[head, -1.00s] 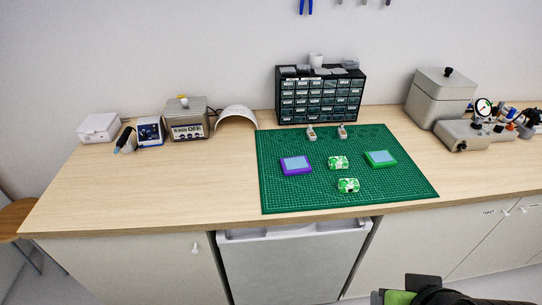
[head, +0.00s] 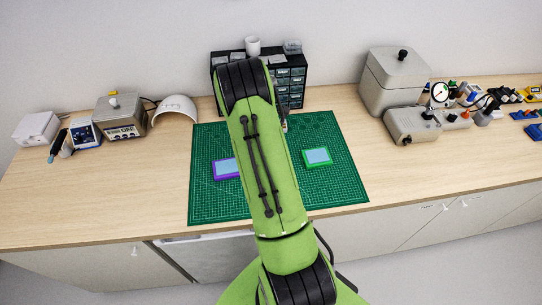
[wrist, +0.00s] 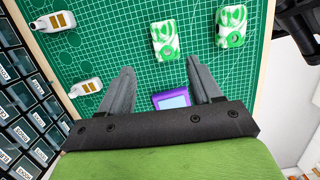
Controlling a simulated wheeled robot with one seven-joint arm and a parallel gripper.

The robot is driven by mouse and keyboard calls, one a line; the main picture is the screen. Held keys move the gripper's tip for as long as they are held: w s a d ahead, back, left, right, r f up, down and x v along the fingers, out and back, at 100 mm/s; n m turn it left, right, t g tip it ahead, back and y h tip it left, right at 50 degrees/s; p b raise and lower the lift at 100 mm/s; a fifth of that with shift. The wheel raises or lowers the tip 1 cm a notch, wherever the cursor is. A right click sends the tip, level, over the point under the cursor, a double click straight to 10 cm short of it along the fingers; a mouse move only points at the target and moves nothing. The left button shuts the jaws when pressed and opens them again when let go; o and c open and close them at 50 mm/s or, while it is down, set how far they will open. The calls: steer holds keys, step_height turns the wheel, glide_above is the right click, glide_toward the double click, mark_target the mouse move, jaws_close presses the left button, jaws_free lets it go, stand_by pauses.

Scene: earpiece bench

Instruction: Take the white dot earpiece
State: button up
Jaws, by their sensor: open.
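Two small whitish earpieces with tan labels lie on the green mat in the wrist view. One earpiece (wrist: 55,22) is at the upper left and the other (wrist: 87,88) is lower, just left of my gripper. I cannot tell which has a white dot. My gripper (wrist: 158,66) is open over the mat, with nothing between its fingers.
Two green-and-white patterned cases (wrist: 165,40) (wrist: 231,27) lie beyond the fingertips. A purple-framed block (head: 226,168) and a green-framed block (head: 317,156) lie on the mat (head: 340,185). A black drawer cabinet (head: 290,88) stands behind.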

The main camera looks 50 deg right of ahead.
steer(key=shift+s+a+f+b, duration=0.3)
steer(key=shift+f+b, duration=0.2)
steer(key=shift+s+a+f+b, duration=0.25)
steer(key=shift+s+f+b, duration=0.05)
steer(key=shift+f+b, duration=0.2)
steer(key=b+x, duration=0.2)
steer(key=x, duration=0.2)
steer(key=b+x, duration=0.3)
steer(key=x, duration=0.1)
steer(key=shift+w+d, duration=0.15)
steer(key=shift+d, duration=0.1)
steer(key=shift+r, duration=0.1)
steer(key=shift+c, duration=0.5)
steer(key=c, duration=0.9)
steer(key=shift+r, duration=0.2)
